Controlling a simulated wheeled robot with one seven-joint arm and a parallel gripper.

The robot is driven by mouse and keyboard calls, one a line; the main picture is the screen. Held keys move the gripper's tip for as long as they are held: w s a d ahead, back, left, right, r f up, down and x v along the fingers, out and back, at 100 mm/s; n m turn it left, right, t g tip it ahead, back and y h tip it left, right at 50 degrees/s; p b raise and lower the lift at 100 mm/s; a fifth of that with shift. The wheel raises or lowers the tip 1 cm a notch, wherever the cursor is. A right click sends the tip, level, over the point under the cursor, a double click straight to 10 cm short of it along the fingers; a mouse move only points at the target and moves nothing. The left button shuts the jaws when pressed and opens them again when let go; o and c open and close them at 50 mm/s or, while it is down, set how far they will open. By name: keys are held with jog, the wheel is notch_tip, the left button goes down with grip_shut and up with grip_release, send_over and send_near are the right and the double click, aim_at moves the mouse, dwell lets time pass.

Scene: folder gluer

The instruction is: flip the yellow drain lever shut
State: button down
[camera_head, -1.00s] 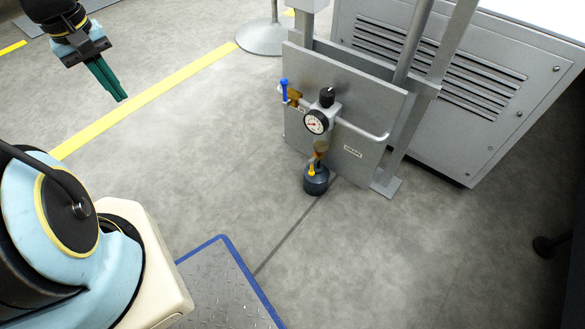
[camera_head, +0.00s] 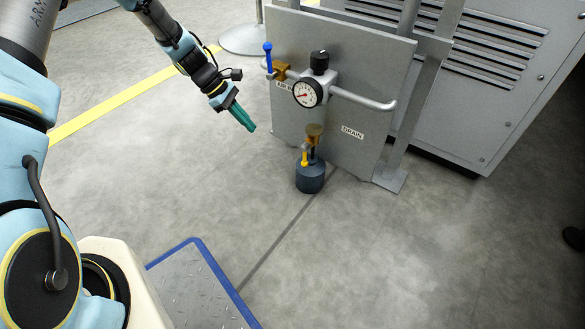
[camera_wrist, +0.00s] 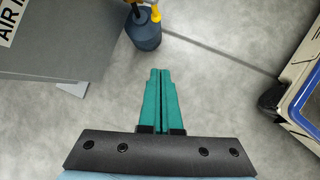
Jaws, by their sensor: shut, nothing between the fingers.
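The yellow drain lever (camera_head: 305,155) is small and hangs at the lower end of the brass drain fitting, just above a dark blue-grey pot (camera_head: 310,178). In the wrist view the yellow lever (camera_wrist: 155,14) shows at the top edge, beside the pot (camera_wrist: 144,32). My gripper (camera_head: 250,128) has teal fingers, shut and empty. It is in the air to the left of the lever, apart from it. In the wrist view the fingers (camera_wrist: 160,72) point toward the pot with a gap between.
A grey panel (camera_head: 345,60) carries a gauge (camera_head: 308,93) with a black knob, a blue lever (camera_head: 268,55), a bent pipe (camera_head: 365,101) and a DRAIN label (camera_head: 352,132). A louvred cabinet (camera_head: 510,110) stands behind right.

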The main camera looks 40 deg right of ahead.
aim_at(305, 155)
jog(key=shift+n+g, duration=0.3)
jog(key=d+f, duration=0.1)
jog(key=f, duration=0.1)
jog(key=s+d+f, duration=0.1)
jog(key=d, duration=0.1)
jog(key=shift+s+f+b, duration=0.2)
jog(key=shift+f+b, duration=0.15)
jog(key=shift+b, duration=0.05)
jog(key=s+d+r+b+x, duration=0.1)
jog(key=s+b+x, duration=0.1)
jog(key=b+x, duration=0.5)
jog(key=x, duration=0.5)
jog(key=shift+s+d, duration=0.15)
jog(key=shift+d, duration=0.15)
jog(key=shift+r, duration=0.1)
